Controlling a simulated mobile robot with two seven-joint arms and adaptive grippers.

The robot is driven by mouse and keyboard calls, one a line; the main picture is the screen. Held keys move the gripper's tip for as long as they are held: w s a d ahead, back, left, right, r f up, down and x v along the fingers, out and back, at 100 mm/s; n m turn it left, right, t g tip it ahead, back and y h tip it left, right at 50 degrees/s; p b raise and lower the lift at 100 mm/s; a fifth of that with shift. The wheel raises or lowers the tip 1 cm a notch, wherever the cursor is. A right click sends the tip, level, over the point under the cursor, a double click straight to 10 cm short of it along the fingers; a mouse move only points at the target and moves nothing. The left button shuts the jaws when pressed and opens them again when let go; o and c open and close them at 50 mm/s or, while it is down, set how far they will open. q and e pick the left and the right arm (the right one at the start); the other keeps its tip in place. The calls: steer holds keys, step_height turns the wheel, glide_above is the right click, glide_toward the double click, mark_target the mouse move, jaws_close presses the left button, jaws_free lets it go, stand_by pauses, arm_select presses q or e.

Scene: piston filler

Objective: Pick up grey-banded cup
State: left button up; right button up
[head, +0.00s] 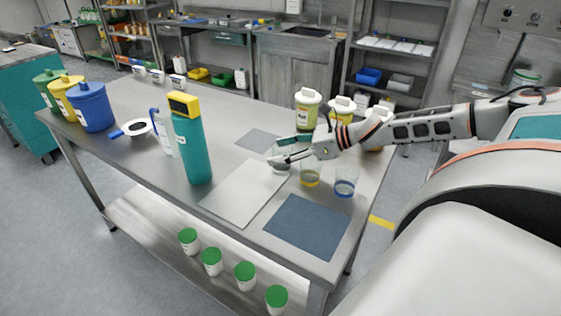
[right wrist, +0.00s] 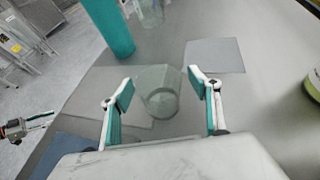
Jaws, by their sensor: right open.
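The grey-banded cup (head: 281,166) is a clear cup on the steel table, partly hidden by my right gripper (head: 285,156) in the head view. In the right wrist view the clear cup (right wrist: 158,97) shows between the two spread fingers of my right gripper (right wrist: 160,88), with gaps on both sides. My right gripper is open and holds nothing. What looks like part of my left gripper (right wrist: 22,128) shows at the left edge of the right wrist view; its jaws cannot be made out. It is not in the head view.
A yellow-banded cup (head: 310,176) and a blue-banded cup (head: 345,184) stand close to the right. Lidded containers (head: 307,110) stand behind. A tall teal bottle (head: 193,150) stands left. A light mat (head: 236,196) and blue mat (head: 306,226) lie in front.

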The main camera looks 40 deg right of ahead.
steer(key=c, duration=1.2)
steer(key=shift+r, duration=0.15)
